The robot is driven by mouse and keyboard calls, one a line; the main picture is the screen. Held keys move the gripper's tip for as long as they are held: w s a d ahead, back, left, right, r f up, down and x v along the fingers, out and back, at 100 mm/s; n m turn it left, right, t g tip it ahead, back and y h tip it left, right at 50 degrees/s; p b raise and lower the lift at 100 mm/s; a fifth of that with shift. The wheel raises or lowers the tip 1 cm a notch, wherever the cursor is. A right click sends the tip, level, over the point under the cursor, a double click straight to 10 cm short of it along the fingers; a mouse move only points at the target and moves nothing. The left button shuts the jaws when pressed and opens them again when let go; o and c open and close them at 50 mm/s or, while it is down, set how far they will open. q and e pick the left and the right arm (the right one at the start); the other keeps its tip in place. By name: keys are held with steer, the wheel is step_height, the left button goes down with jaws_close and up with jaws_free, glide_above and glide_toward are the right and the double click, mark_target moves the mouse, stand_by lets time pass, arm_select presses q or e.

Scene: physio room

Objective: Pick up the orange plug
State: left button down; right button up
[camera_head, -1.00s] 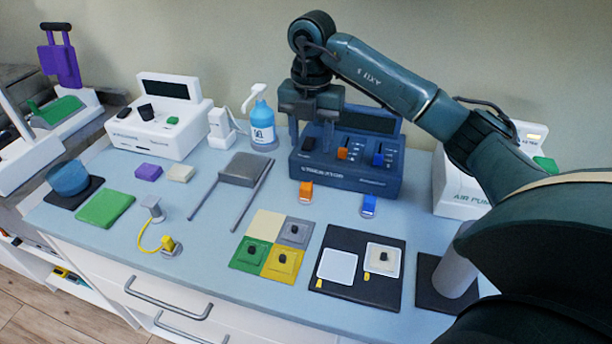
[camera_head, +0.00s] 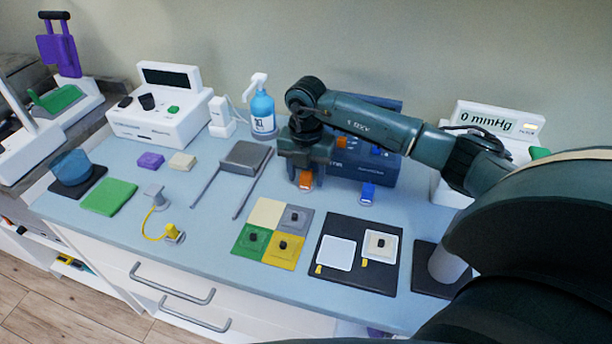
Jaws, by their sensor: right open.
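The orange plug (camera_head: 306,180) stands on the light blue counter, in front of the dark blue device (camera_head: 350,168). My right gripper (camera_head: 305,176) points down over the orange plug, its open fingers on either side of the plug's upper part. Whether the fingers touch it I cannot tell. A blue plug (camera_head: 368,192) stands on the counter to the right of it. My left gripper is not in view.
A blue pump bottle (camera_head: 262,110) and a grey pad with two bars (camera_head: 246,157) stand to the left. Coloured squares (camera_head: 268,213) and a black mat (camera_head: 330,281) with white pads lie in front. My right arm covers the right side.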

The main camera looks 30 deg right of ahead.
steer(key=shift+f, duration=0.3)
steer(key=shift+c, duration=0.3)
steer(key=c, duration=0.8)
steer(key=shift+r, duration=0.1)
